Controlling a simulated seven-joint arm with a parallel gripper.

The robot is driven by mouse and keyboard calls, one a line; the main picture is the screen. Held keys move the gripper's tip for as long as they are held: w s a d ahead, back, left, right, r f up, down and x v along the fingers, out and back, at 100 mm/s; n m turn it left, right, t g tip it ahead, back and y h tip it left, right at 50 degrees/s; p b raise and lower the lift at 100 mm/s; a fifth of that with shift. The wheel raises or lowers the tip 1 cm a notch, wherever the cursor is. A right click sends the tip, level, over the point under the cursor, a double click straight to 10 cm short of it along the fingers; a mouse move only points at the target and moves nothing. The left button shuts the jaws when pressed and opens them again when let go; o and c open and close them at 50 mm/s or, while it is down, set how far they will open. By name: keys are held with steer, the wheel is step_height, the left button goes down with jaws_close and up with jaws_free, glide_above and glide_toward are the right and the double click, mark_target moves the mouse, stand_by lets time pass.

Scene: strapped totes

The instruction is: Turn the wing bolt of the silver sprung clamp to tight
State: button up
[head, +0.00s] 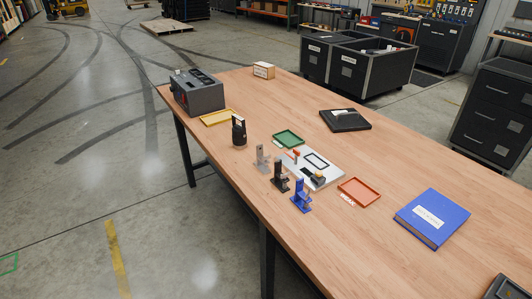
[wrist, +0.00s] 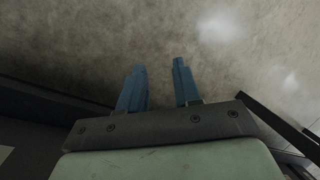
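The silver clamp (head: 262,157) stands upright near the front edge of the wooden workbench in the head view. It is first in a row with a black clamp (head: 280,177) and a blue clamp (head: 301,197). Its wing bolt is too small to make out, so I cannot tell how tight it is. My gripper (wrist: 157,66) shows only in the wrist view. Its two blue fingers are apart with nothing between them, and grey concrete floor lies beyond. No clamp shows in the wrist view.
Behind the clamps lies a pale board (head: 325,179) with an orange-handled fixture. Green (head: 276,137), yellow (head: 203,121) and red (head: 350,200) trays lie around. A dark upright object (head: 238,132) stands left of the silver clamp. A blue binder (head: 433,217) lies right.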

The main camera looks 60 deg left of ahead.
steer(key=a+f+n+t+y, duration=0.2)
steer(key=a+n, duration=0.4)
steer(key=a, duration=1.6)
steer(key=s+a+r+n+y, duration=0.1)
steer(key=a+r, duration=0.2)
steer(key=a, duration=0.8)
steer(key=s+a+r+n+y, duration=0.1)
steer(key=a+r+n, duration=0.15)
steer(key=a, duration=0.75)
steer(key=s+a+r+n+y, duration=0.1)
steer(key=s+a+r+n, duration=0.1)
steer(key=s+a+r, duration=0.7)
steer(key=s+a+r+n+g+y, duration=0.1)
steer(key=s+a+r, duration=0.45)
steer(key=a, duration=0.75)
steer(key=s+a+r+n, duration=0.2)
steer(key=s+a+r, duration=0.2)
steer(key=a+r, duration=0.65)
steer(key=a+r+n, duration=0.4)
steer(key=a+r, duration=0.2)
steer(key=r, duration=0.6)
step_height(320, 180, up, 32)
steer(key=n+t+h, duration=0.2)
steer(key=n+h, duration=0.5)
steer(key=n, duration=0.3)
glide_above(266, 156)
steer(key=shift+m, duration=0.25)
step_height(266, 156, down, 14)
steer(key=shift+a+r, duration=0.1)
